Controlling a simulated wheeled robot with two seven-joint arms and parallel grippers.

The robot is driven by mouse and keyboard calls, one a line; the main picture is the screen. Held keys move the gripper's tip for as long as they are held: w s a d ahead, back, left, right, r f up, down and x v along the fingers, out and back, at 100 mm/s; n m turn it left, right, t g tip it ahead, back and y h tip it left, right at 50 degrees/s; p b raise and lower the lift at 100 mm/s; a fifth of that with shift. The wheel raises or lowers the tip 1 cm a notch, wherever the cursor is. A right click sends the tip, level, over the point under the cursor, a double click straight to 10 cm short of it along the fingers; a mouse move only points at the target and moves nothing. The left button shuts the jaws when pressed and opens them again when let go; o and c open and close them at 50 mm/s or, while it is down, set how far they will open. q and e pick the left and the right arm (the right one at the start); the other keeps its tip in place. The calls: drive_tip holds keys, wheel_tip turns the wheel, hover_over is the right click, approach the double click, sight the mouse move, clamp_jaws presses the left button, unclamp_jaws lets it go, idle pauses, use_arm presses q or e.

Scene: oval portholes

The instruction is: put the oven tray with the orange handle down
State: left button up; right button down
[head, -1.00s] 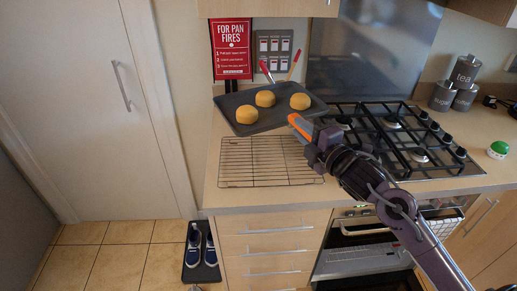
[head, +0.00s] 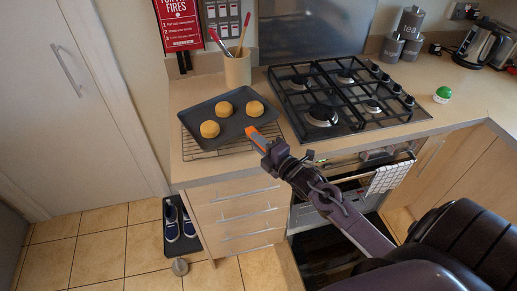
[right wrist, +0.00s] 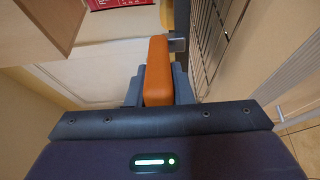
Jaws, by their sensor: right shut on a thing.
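The dark grey oven tray (head: 215,117) carries three round golden buns (head: 225,109). It lies level over the wire cooling rack (head: 188,147) at the counter's left end; whether it touches the rack I cannot tell. Its orange handle (head: 257,136) points toward the counter's front edge. My right gripper (head: 265,144) is shut on this handle, which shows between its fingers in the right wrist view (right wrist: 157,72). The rack shows at that view's upper right (right wrist: 210,35). My left gripper is out of view.
The gas hob (head: 342,100) is right of the tray, and a utensil pot (head: 237,69) stands behind it. The oven door below is open (head: 325,262). A tea towel (head: 387,178) hangs at the oven's front. Shoes (head: 178,222) lie on a floor mat.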

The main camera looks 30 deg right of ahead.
wheel_tip(320, 180, down, 3)
drive_tip(key=shift+w+r, duration=0.1)
idle(0.3)
drive_tip(key=shift+f, duration=0.3)
drive_tip(key=c, duration=1.3)
unclamp_jaws()
drive_tip(key=shift+f, duration=0.1)
